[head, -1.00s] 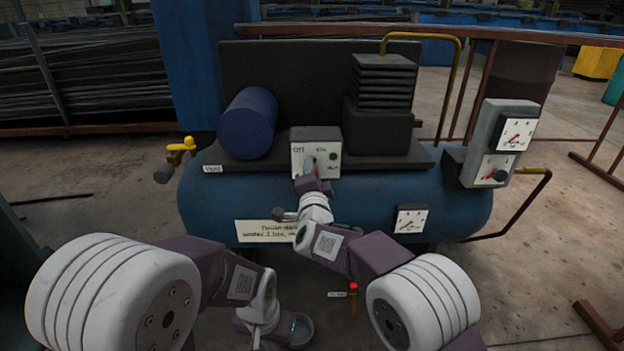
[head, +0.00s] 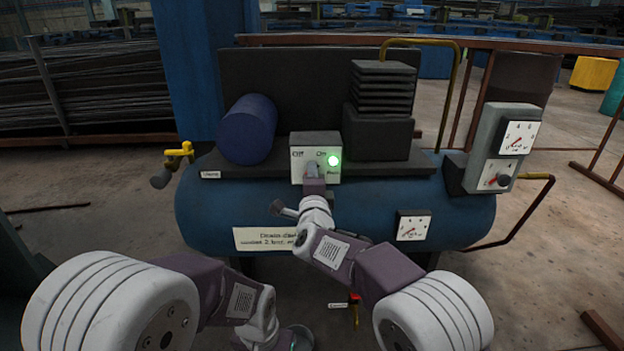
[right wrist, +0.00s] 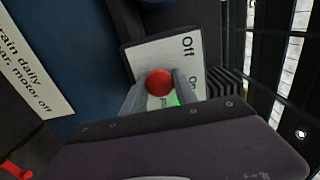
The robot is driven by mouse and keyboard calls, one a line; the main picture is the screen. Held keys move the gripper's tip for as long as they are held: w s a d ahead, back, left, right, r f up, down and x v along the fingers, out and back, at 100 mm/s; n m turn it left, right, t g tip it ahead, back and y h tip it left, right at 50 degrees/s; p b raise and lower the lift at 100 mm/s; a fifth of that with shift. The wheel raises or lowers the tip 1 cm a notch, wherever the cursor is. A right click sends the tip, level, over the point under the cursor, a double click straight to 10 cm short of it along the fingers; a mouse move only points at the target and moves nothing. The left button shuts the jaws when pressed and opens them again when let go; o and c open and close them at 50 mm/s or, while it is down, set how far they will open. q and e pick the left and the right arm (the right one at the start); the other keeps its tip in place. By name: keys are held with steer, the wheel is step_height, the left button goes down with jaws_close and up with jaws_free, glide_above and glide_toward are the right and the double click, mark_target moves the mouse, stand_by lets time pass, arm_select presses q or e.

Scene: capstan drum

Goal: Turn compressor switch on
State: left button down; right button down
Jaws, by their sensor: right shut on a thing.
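The compressor's white-faced switch box (head: 316,150) stands at the front of the dark deck above the blue tank. Its face reads "Off" and "On", and a green lamp (head: 334,161) on it glows brightly. My right gripper (head: 312,170) is at the front of the box and hides most of the switch. In the right wrist view the switch's round red knob (right wrist: 159,83) sits between the two fingers, and the gripper is shut on it. The "Off" label shows above the knob there, with green light beside a finger. My left arm hangs low at the bottom; its fingers do not show.
A small red-topped valve (head: 354,300) is below. Open floor lies to the right.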

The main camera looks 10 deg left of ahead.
steer(key=c, duration=1)
jaws_free()
